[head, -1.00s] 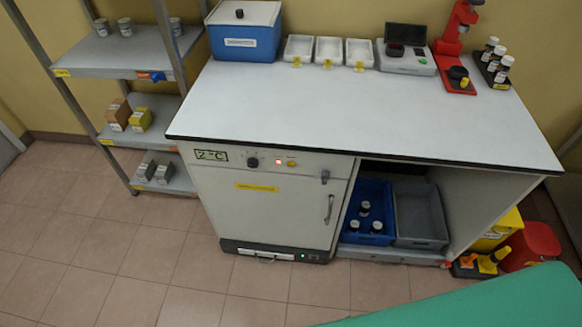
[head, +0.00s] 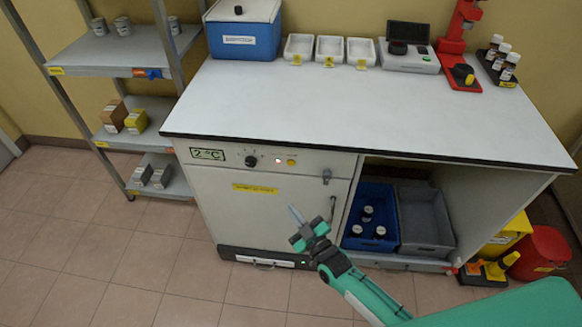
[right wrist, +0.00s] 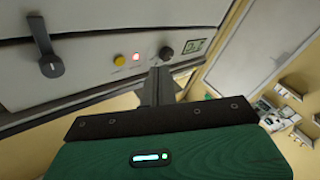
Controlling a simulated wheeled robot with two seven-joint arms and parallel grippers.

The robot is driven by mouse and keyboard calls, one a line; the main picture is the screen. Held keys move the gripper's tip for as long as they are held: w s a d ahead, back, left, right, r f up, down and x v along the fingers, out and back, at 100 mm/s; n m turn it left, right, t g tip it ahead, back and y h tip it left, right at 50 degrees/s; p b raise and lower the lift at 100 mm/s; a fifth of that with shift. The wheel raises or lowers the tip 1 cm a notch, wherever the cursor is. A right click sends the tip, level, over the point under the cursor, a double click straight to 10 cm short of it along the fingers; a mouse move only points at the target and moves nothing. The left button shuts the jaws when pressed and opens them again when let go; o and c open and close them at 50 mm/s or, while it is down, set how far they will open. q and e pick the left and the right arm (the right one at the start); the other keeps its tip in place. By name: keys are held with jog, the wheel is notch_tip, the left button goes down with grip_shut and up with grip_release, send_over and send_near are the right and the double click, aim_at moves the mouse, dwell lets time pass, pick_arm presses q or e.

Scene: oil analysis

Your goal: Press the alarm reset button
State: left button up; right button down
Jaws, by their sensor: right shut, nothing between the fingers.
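The cabinet front carries a small round yellow button (head: 291,162), with a red lit lamp (head: 278,160) just to its left. In the right wrist view the picture is turned over, with the yellow button (right wrist: 119,60) to the left of the red lamp (right wrist: 136,57). Their labels are too small to read. My right gripper (head: 294,212) is shut and empty, in front of the cabinet door, below the button in the head view. In the right wrist view its fingers (right wrist: 157,84) point toward the panel, apart from the button. My left gripper is not in view.
A black knob (head: 250,161) and a 2 °C display (head: 207,154) lie left of the lamp. A grey latch (head: 326,176) sits right of the button. The white worktop (head: 330,105) overhangs the panel with a black edge. Blue and grey crates (head: 425,218) stand in the open bay.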

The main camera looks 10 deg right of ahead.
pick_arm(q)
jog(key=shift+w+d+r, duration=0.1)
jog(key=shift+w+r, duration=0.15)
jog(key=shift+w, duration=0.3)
pick_arm(e)
notch_tip(320, 180, up, 6)
jog(key=a+t+y, duration=0.1)
jog(key=shift+a+n, duration=0.2)
jog(key=shift+n, duration=0.2)
pick_arm(q)
jog(key=shift+b, duration=0.3)
pick_arm(e)
jog(key=shift+w, duration=0.1)
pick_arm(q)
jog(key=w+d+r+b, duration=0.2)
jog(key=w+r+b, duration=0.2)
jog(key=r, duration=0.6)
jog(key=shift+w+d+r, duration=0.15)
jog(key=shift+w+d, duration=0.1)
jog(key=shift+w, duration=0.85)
pick_arm(e)
send_near(291, 163)
jog(key=shift+w+a+r, duration=0.3)
jog(key=shift+w+a, duration=0.45)
jog(key=shift+w+a+r, duration=0.25)
jog(key=shift+w+a, duration=0.45)
jog(key=shift+a, duration=0.05)
jog(key=shift+w+a+r, duration=0.3)
jog(key=shift+w+a, duration=0.4)
jog(key=shift+w, duration=0.05)
